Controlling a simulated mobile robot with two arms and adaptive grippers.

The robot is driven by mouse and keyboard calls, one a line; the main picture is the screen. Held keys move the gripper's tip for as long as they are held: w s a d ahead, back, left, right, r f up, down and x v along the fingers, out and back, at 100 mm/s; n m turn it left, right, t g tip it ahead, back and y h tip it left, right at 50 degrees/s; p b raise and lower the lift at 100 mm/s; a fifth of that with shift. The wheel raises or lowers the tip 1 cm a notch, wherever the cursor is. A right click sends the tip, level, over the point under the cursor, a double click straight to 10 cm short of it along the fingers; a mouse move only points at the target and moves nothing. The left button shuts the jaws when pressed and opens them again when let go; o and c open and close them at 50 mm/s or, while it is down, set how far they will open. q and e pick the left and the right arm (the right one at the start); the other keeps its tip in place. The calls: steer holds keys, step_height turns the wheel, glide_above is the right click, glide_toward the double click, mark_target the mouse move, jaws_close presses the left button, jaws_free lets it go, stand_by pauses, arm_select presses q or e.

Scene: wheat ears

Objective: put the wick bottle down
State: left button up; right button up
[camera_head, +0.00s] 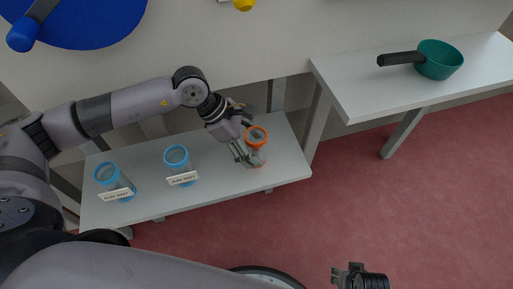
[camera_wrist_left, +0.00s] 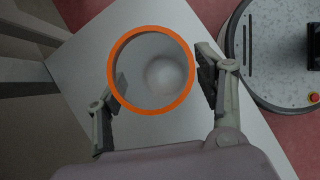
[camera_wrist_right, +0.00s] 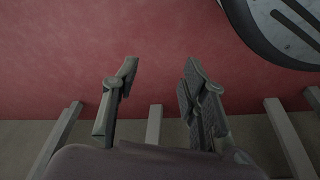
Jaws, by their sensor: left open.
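A clear bottle with an orange rim (camera_head: 257,136) is at the right end of the low grey-white bench (camera_head: 222,194). It looks upright and appears to stand on the bench top. In the left wrist view the orange-rimmed bottle (camera_wrist_left: 150,70) lies between the fingers of my left gripper (camera_wrist_left: 162,80), which is open around it. My left gripper (camera_head: 248,150) hides part of the bottle in the head view. My right gripper (camera_wrist_right: 160,72) is open and empty above the red floor. It shows at the bottom edge of the head view (camera_head: 350,274).
Two blue-rimmed bottles, the left one (camera_head: 106,174) and the middle one (camera_head: 176,157), stand on the bench behind white label cards too small to read surely. A green pan (camera_head: 438,60) sits on the right table (camera_head: 365,98). Bench space between the middle and orange-rimmed bottles is clear.

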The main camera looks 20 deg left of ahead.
arm_select(q)
steer(key=v, duration=0.5)
steer(key=shift+s+a+r, duration=0.1)
steer(key=shift+a+r, duration=0.05)
steer(key=shift+r, duration=0.1)
arm_select(e)
steer(key=shift+s+f, duration=0.2)
steer(key=shift+f, duration=0.3)
steer(key=shift+s+f, duration=0.15)
steer(key=shift+f, duration=0.35)
steer(key=shift+s, duration=0.15)
